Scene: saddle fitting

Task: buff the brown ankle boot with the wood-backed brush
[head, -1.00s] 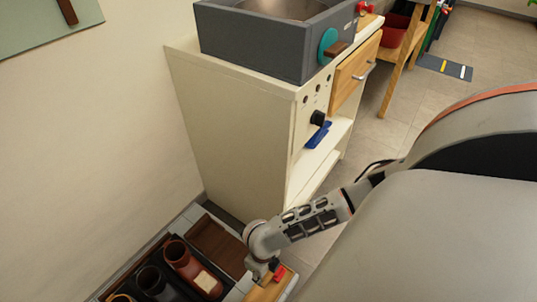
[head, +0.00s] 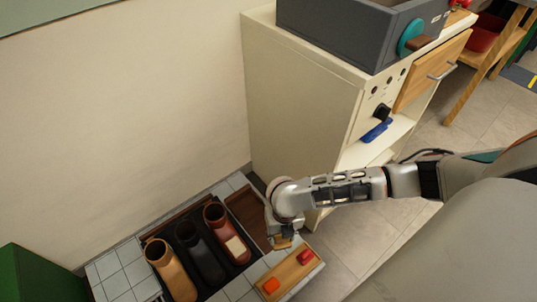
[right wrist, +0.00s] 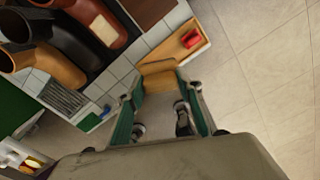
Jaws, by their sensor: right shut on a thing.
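The brown ankle boot (head: 222,232), reddish brown with a pale cream patch, stands in a dark tray at the right end of a row of boots. It also shows in the right wrist view (right wrist: 98,18). My right gripper (head: 281,238) is shut on the wood-backed brush (head: 283,244), just right of the boot and apart from it. In the right wrist view the brush's wooden back (right wrist: 159,72) lies between the fingertips (right wrist: 164,88); its bristles cannot be made out. My left gripper is not in view.
A black boot (head: 200,255) and a tan boot (head: 172,270) stand left of the brown one. A wooden tray (head: 288,271) holds a red item (head: 305,257) and an orange one (head: 271,285). A cream cabinet (head: 300,110) stands behind; a green box (head: 38,276) is at lower left.

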